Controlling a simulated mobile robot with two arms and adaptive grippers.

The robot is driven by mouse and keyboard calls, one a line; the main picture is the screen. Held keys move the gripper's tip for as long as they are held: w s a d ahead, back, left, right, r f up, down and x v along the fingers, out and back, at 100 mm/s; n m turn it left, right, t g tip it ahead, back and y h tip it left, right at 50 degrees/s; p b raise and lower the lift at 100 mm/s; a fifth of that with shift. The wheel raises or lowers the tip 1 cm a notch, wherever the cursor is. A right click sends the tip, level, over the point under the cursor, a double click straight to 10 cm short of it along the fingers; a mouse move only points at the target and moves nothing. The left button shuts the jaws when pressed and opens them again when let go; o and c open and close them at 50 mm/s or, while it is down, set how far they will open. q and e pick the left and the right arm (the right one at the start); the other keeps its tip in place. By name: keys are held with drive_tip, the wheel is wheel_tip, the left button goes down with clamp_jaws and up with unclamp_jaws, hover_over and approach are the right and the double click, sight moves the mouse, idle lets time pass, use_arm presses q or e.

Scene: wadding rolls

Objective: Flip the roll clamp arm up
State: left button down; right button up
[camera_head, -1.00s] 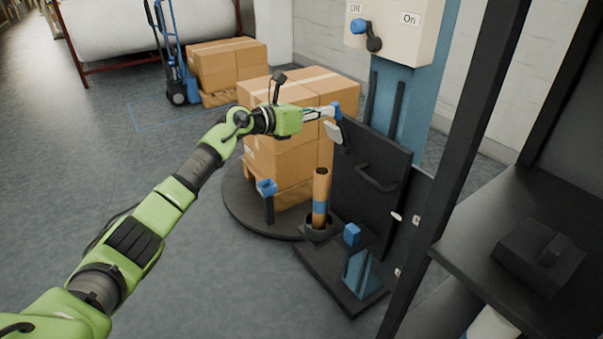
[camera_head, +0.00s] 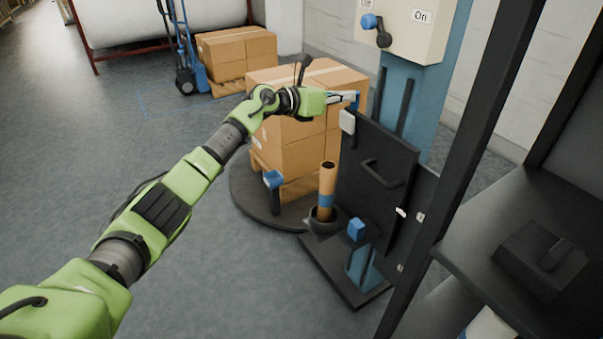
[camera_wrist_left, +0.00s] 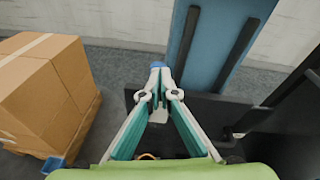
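The roll clamp arm (camera_head: 348,121) shows as a pale pad with a blue end at the top left corner of the black panel (camera_head: 372,165). My left gripper (camera_head: 354,98) reaches it from the left, and its fingertips meet at the blue end. In the left wrist view the fingers (camera_wrist_left: 158,92) are drawn together, with the blue end (camera_wrist_left: 157,65) just beyond their tips. The gripper appears shut on this end; the exact contact is partly hidden by the fingers. My right gripper is not in view.
An upright brown roll core (camera_head: 327,178) stands in a dark holder. Stacked boxes (camera_head: 300,145) on a round turntable (camera_head: 245,199) stand behind my left forearm. The control box (camera_head: 405,30) is above the blue column (camera_head: 428,105). A dark frame (camera_head: 468,150) is at right.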

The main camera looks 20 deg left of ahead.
use_arm(q)
drive_tip(key=shift+d+r, duration=0.15)
drive_tip(key=shift+r, duration=0.85)
drive_tip(key=shift+s+f+h, duration=0.1)
drive_tip(key=shift+s+h, duration=0.05)
drive_tip(key=shift+h, duration=0.15)
drive_tip(key=shift+s+f, duration=0.15)
drive_tip(key=shift+s, duration=0.2)
drive_tip(key=f+v, duration=0.1)
drive_tip(key=v, duration=1)
drive_tip(key=shift+a, duration=0.3)
